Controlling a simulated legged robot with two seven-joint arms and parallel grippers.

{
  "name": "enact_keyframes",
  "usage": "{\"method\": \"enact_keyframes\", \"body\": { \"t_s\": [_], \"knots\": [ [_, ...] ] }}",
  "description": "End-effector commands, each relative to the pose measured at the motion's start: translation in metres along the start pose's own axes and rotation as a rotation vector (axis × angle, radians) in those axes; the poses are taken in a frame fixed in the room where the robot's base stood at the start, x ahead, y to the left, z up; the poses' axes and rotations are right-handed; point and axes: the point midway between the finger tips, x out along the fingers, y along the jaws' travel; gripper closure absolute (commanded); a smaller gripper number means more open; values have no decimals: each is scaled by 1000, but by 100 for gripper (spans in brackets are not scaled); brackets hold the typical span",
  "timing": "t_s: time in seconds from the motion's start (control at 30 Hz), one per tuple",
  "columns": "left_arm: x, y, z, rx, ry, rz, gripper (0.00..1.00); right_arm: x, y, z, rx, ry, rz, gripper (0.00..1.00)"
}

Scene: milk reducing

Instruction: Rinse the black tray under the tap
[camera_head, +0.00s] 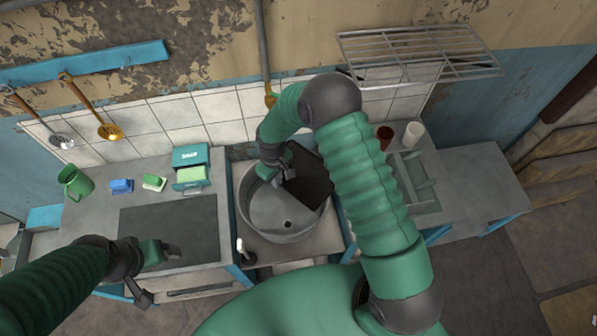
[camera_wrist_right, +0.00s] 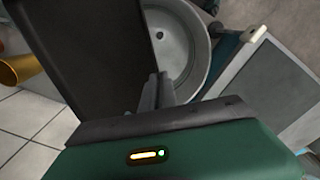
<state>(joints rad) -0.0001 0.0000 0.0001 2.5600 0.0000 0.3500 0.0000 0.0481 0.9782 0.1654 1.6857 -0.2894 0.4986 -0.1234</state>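The black tray (camera_head: 310,184) is tilted over the right part of the round metal sink (camera_head: 262,212). My right gripper (camera_head: 284,172) is shut on the tray's edge. In the right wrist view the tray (camera_wrist_right: 90,60) fills the upper left, with the closed fingers (camera_wrist_right: 157,88) at its side and the sink (camera_wrist_right: 172,50) beyond. A brass tap (camera_head: 270,98) is on the wall pipe behind the sink; its outlet is hidden by my arm and no water shows. My left gripper (camera_head: 170,252) is over the dark panel on the left counter, its fingers too small to judge.
The left counter holds a green soap box (camera_head: 191,160), a blue sponge (camera_head: 121,186), a green-and-white sponge (camera_head: 154,183) and a green jug (camera_head: 75,182). A white-handled item (camera_head: 243,248) is at the sink's front left. A wire rack (camera_head: 418,52) hangs at upper right.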

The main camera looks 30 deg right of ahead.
Motion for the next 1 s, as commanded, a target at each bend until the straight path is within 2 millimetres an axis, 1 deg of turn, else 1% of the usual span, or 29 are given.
{"method": "enact_keyframes", "body": {
  "t_s": [0.2,0.7,0.8,1.0],
  "knots": [
    [-6,0,-1,0,0,0,15,-2,-17,14,-2,-1,0,100],
    [-11,0,-3,0,0,0,15,-1,-53,44,-2,-1,0,100],
    [-11,0,-3,0,0,0,15,-1,-57,48,-1,-1,0,100],
    [-11,0,-3,0,0,0,15,-1,-57,48,0,0,0,100]
  ]
}}
